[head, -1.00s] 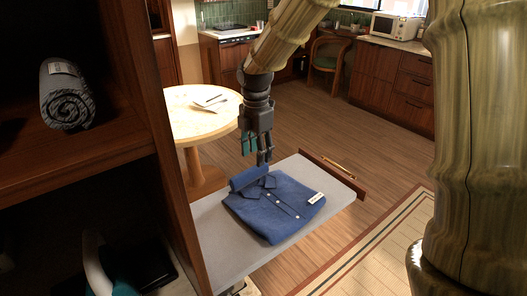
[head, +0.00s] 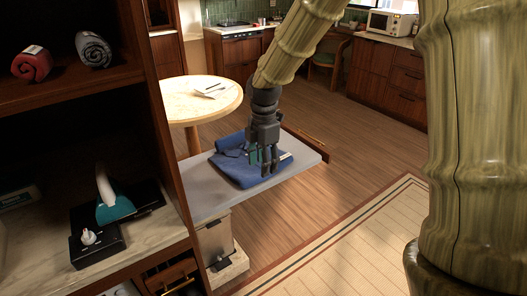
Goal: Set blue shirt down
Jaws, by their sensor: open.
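The folded blue shirt (head: 232,164) lies on the grey top of the pulled-out shelf (head: 200,199) in the head view. A white tag shows at its right side. My gripper (head: 264,168) hangs fingers-down over the shirt, in front of its middle from this view. Its fingers are apart, and I see nothing held between them. The gripper hides part of the shirt. Whether the fingertips touch the cloth cannot be told.
A dark wooden cabinet on the left holds a rolled red towel (head: 32,64) and a rolled grey towel (head: 92,49). A black device with a teal part (head: 115,206) sits on its lower counter. A round table (head: 176,102) stands behind the shelf. Floor to the right is open.

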